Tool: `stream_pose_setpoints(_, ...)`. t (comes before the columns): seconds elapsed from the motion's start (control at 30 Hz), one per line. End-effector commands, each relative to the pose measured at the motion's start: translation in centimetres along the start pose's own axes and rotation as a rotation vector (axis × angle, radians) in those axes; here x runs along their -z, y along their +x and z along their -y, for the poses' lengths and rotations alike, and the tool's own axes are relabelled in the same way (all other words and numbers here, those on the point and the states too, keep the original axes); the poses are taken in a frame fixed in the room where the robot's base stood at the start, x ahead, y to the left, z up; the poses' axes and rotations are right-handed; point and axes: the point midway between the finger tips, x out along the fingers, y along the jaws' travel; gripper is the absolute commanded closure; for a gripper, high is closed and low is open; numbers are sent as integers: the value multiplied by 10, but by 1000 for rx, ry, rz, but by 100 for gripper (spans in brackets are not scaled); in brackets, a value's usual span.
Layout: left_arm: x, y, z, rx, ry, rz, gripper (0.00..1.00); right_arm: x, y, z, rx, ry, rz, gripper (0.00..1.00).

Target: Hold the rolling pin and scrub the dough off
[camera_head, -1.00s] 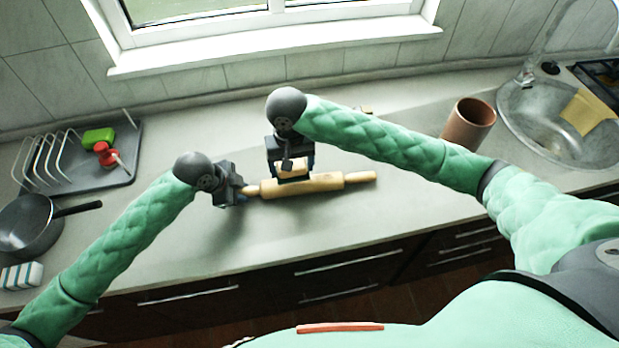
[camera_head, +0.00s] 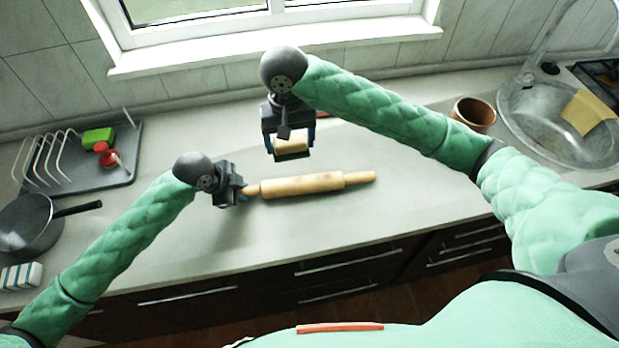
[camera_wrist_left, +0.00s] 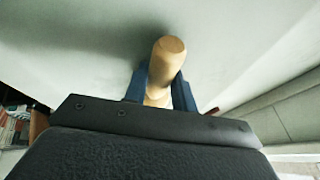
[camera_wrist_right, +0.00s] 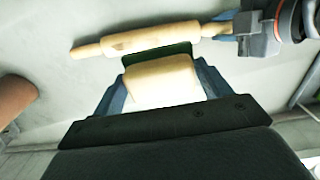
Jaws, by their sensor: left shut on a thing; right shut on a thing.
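The wooden rolling pin (camera_head: 303,185) lies along the counter. My left gripper (camera_head: 245,193) is shut on its left handle. The handle end (camera_wrist_left: 168,48) shows between the blue fingers in the left wrist view.
A brown pot (camera_head: 474,114) stands near the sink (camera_head: 545,125) at right. A dish rack (camera_head: 75,160) holds a green sponge (camera_head: 98,138) and a red item. A dark pan (camera_head: 30,225) lies at far left. The counter right of the pin is clear.

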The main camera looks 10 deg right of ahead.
Motion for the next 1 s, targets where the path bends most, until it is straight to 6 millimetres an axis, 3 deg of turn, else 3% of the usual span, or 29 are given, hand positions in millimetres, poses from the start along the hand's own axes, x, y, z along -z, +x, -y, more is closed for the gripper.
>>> stream_pose_setpoints(0.47, 0, 0, 0, 0, 0, 0, 94, 0, -4, -5, -1, 1, 0, 42)
stream_pose_setpoints(1.0, 0, 0, 0, 0, 0, 0, 94, 0, -4, -69, -1, 1, 0, 42)
